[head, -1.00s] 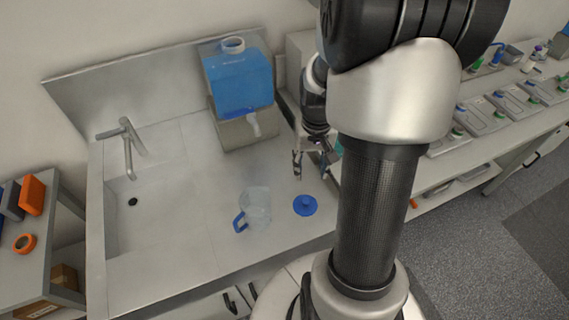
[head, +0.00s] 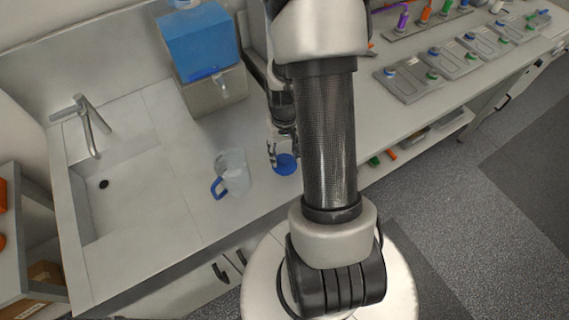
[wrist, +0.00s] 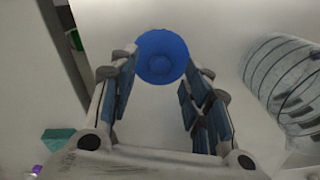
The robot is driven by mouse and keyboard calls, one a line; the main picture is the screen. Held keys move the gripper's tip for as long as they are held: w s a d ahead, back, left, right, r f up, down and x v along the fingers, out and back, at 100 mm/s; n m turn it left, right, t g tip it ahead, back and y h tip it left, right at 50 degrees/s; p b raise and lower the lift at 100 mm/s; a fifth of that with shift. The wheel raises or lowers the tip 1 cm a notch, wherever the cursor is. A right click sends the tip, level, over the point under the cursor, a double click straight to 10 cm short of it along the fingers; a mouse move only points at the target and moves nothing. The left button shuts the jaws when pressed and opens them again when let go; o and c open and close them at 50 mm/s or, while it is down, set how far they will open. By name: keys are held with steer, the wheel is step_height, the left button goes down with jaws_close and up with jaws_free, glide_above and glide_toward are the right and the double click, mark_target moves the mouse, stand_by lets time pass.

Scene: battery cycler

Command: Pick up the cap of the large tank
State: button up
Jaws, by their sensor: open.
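The blue round cap (head: 287,165) lies on the counter, to the right of the clear jug. I cannot tell the exact height gap to the cap. The large blue tank (head: 203,42) stands behind on a grey block (head: 213,95).
The clear jug with a blue handle (head: 233,173) stands left of the cap; it also shows in the wrist view (wrist: 288,88). A sink with a tap (head: 90,125) lies further left. Grey trays (head: 408,82) stand on the bench to the right.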

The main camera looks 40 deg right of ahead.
mark_target(284, 162)
step_height(284, 162, down, 3)
steer(key=shift+r, duration=0.2)
steer(key=shift+c, duration=0.4)
steer(key=c, duration=0.8)
